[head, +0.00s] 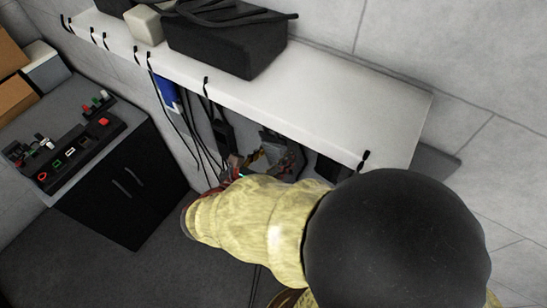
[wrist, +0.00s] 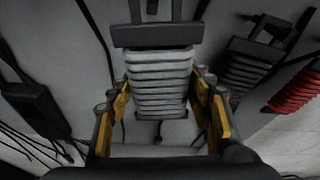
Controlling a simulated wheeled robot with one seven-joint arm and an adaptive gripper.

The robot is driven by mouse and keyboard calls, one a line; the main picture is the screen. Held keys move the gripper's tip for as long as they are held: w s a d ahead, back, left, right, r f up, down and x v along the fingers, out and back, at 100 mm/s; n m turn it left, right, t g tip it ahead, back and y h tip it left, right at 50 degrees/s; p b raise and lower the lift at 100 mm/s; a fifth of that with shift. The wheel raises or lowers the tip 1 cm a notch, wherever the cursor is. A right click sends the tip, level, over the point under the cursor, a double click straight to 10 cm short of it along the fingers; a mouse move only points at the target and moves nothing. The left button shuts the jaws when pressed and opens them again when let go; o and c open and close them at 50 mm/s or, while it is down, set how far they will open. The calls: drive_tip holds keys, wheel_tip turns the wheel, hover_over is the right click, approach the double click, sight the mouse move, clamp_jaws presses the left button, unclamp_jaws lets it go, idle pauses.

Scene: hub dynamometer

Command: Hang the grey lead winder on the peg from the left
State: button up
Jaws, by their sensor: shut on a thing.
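The grey lead winder (wrist: 158,80), a pale ribbed block with a black frame across its top, fills the middle of the wrist view. My gripper (wrist: 162,108) is shut on it, with a yellow-padded finger at each side. In the head view my gripper (head: 262,160) is below the white shelf's front edge, mostly hidden behind my arm, and I cannot make out the winder there. Small black pegs line that edge, among them one at the far left (head: 70,27), one near the middle (head: 206,85) and one at the right (head: 365,158).
The white shelf (head: 340,100) carries a black box (head: 225,45) and a cream block (head: 143,25). A blue item (head: 165,92) and black leads hang below it. The wrist view shows a red winder (wrist: 296,92) and a dark winder (wrist: 245,70) at right, and a black block (wrist: 35,105) at left.

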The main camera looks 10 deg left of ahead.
drive_tip(key=shift+b+x, duration=0.5)
drive_tip(key=shift+x, duration=1.8)
drive_tip(key=shift+w+a, duration=0.1)
drive_tip(key=shift+w, duration=0.05)
drive_tip(key=o, duration=1.4)
drive_tip(key=shift+r, duration=0.1)
